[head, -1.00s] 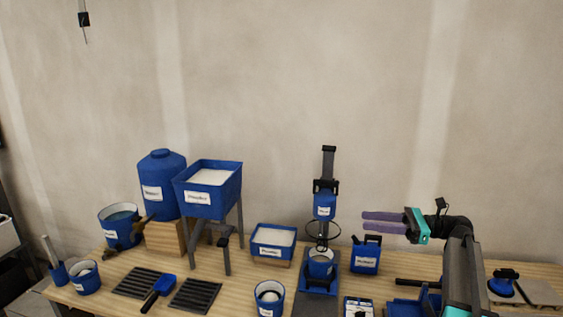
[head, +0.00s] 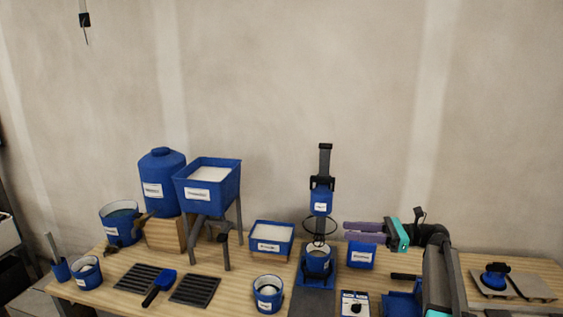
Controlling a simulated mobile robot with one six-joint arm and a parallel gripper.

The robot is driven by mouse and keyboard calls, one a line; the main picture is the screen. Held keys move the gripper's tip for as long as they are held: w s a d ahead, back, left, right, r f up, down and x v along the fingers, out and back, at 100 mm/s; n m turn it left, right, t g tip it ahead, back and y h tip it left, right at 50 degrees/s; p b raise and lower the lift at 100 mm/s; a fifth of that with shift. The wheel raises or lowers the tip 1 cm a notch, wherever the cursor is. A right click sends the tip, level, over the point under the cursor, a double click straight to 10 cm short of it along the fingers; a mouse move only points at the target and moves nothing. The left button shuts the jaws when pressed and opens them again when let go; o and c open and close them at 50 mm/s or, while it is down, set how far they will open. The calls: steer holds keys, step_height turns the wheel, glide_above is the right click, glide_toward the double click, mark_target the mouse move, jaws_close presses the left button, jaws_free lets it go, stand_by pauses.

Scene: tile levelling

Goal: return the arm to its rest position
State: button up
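My gripper (head: 364,233) is in the head view at the right of the bench, with two purple fingers pointing left and a teal part (head: 399,236) behind them. It is above the bench, in front of or over the blue jug (head: 361,257), whose top it partly hides. A narrow gap seems to lie between the fingers, and nothing is seen held in them. Whether they are open or shut is hard to tell at this size. My arm comes up from the lower right.
A mixer stand (head: 325,175) with a blue bucket (head: 317,262) is just left of the fingers. A blue tray of white powder (head: 271,238), a hopper (head: 210,183) and a blue tank (head: 162,180) stand farther left. Tiles (head: 530,286) lie at right.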

steer(key=s+a+f+g+h, duration=0.2)
steer(key=s+a+f, duration=0.5)
steer(key=f, duration=0.7)
steer(key=s+a+f+g+h, duration=0.1)
steer(key=s+a+f+g, duration=0.1)
steer(key=s+a+f, duration=0.8)
steer(key=s+a+f+g+h, duration=0.2)
steer(key=s+a+f, duration=0.15)
steer(key=f, duration=1.35)
steer(key=s+d+f+n+g+h, duration=0.2)
steer(key=s+f+n+h, duration=0.2)
steer(key=s+f, duration=0.5)
steer(key=s+d+f+n+g+h, duration=0.2)
steer(key=s+f+n+h, duration=0.3)
steer(key=s, duration=0.6)
steer(key=s+d+f+n+t+h, duration=0.1)
steer(key=s+d+f+n+h, duration=0.1)
steer(key=d+n, duration=0.3)
steer(key=s+d+f+n+h, duration=0.1)
steer(key=d+f+n+h, duration=0.1)
steer(key=d+n, duration=0.4)
steer(key=shift+s+d+f+t, duration=0.3)
steer(key=shift+s+f+t, duration=0.1)
steer(key=shift+f, duration=0.3)
steer(key=shift+c, duration=0.6)
